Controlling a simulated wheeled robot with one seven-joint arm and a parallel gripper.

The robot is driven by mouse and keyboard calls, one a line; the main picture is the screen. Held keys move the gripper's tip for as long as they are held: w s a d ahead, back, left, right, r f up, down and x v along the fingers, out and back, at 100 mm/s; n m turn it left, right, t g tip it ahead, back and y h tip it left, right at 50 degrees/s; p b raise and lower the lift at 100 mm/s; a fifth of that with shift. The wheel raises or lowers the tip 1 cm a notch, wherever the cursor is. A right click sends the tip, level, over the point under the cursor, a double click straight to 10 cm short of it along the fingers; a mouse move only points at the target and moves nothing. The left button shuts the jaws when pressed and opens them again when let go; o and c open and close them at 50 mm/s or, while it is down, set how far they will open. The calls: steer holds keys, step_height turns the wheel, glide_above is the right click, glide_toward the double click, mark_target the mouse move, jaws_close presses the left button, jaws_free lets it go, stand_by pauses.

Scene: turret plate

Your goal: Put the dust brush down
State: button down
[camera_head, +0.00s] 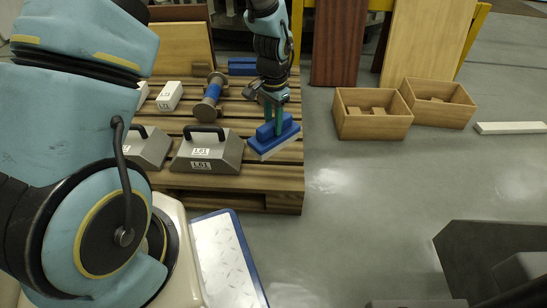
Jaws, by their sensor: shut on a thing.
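The dust brush (277,142) has a blue body and a pale lower edge. It is at the right front part of the wooden pallet (240,184), upright, with its base at or just above the slats; I cannot tell whether it touches them. My gripper (273,118) points down from above and is shut on the brush's blue upper part. The fingers hide part of that grip.
Two grey handled blocks (207,157) stand left of the brush on the pallet. A blue and brown roller (209,98) and a white block (169,96) lie behind them. Wooden crates (373,127) stand on the floor to the right.

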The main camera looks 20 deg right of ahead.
mark_target(273, 145)
step_height(273, 145, down, 8)
steer(key=b, duration=0.4)
steer(key=shift+f, duration=0.2)
steer(key=shift+r, duration=0.15)
steer(key=c, duration=0.6)
jaws_free()
step_height(273, 145, up, 12)
steer(key=p, duration=0.6)
steer(key=shift+p, duration=0.35)
